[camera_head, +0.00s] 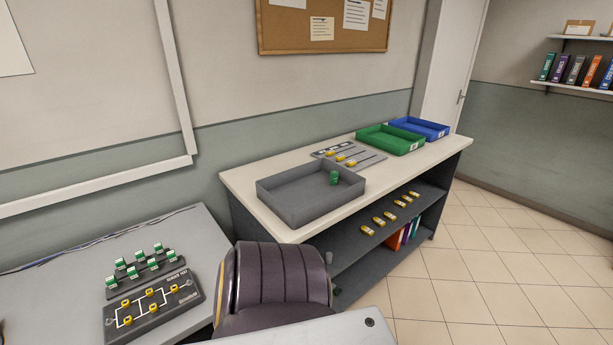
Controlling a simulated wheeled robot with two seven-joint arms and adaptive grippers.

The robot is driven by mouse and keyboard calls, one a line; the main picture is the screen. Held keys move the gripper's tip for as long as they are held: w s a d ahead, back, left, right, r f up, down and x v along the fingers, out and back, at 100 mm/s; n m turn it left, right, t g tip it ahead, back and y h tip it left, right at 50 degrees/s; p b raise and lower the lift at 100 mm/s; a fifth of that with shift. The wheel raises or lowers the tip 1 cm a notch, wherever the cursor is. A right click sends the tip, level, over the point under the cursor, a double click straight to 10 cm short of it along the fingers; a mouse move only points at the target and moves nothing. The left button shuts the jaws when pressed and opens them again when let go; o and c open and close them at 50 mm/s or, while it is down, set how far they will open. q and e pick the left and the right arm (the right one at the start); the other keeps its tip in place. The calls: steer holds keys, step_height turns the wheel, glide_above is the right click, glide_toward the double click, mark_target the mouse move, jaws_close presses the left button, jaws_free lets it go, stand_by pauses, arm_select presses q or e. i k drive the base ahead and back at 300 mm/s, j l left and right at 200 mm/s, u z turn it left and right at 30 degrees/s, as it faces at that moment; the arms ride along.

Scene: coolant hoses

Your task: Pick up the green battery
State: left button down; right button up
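A small green cylinder (333,178), which looks like the green battery, stands upright in the grey tray (290,208) near its right end. The tray sits on the pale top of the shelf unit (237,186). Several green-and-white pieces (139,256) stand in a dark rack on the desk at the left; I cannot tell whether they are batteries. Neither of my grippers is in view.
A dark padded chair (275,283) stands in front of the shelf unit. A board with yellow pieces (150,306) lies on the left desk. A green tray (390,139) and blue tray (420,127) are farther back. Open tiled floor (480,260) lies right.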

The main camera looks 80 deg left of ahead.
mark_target(335, 176)
steer(key=u, duration=2.3)
